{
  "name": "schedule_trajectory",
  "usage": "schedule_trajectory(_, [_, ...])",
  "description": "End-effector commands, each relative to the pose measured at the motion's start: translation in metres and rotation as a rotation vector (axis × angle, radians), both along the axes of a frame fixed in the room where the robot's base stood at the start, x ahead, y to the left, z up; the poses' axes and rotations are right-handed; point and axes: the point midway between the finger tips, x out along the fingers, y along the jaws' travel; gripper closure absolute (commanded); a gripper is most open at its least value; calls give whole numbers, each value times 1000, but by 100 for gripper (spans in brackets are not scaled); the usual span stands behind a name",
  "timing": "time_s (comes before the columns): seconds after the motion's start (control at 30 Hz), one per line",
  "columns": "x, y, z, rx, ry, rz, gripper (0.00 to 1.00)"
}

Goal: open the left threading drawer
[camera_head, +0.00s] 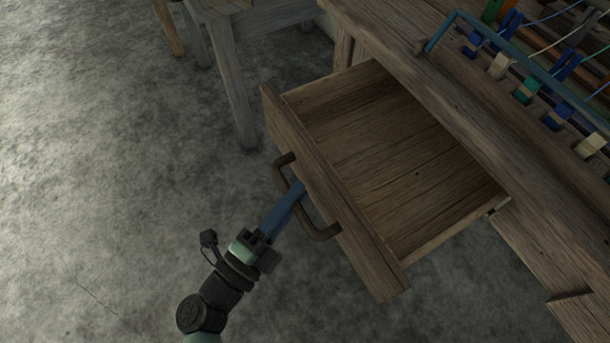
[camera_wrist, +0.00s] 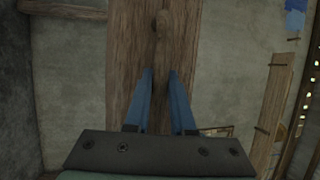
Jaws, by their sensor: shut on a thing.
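The threading drawer (camera_head: 388,148) is pulled well out of the wooden loom in the head view, and its inside is empty. Its front board (camera_head: 352,218) carries a dark curved handle (camera_head: 322,234). My gripper (camera_head: 298,187) has its blue fingers at the middle of this handle and is shut on it. In the wrist view, the two blue fingers of my gripper (camera_wrist: 159,75) point at the wooden drawer front (camera_wrist: 124,60). Part of the handle (camera_wrist: 163,22) shows beyond the fingertips; the grasped part is hard to make out.
The loom's beam (camera_head: 470,105) runs above the drawer, with a blue bar and several coloured clips (camera_head: 526,90) at the upper right. A grey wooden stool (camera_head: 235,85) stands at the upper left. The grey floor (camera_head: 110,180) on the left is clear.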

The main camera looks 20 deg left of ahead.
Motion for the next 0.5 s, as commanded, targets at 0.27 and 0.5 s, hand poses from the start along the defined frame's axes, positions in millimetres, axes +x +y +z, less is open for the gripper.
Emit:
schedule_trajectory(0.27, [0, 0, 0, 0, -1, -2, 100])
schedule_trajectory(0.5, [0, 0, 0, 0, -1, -1, 48])
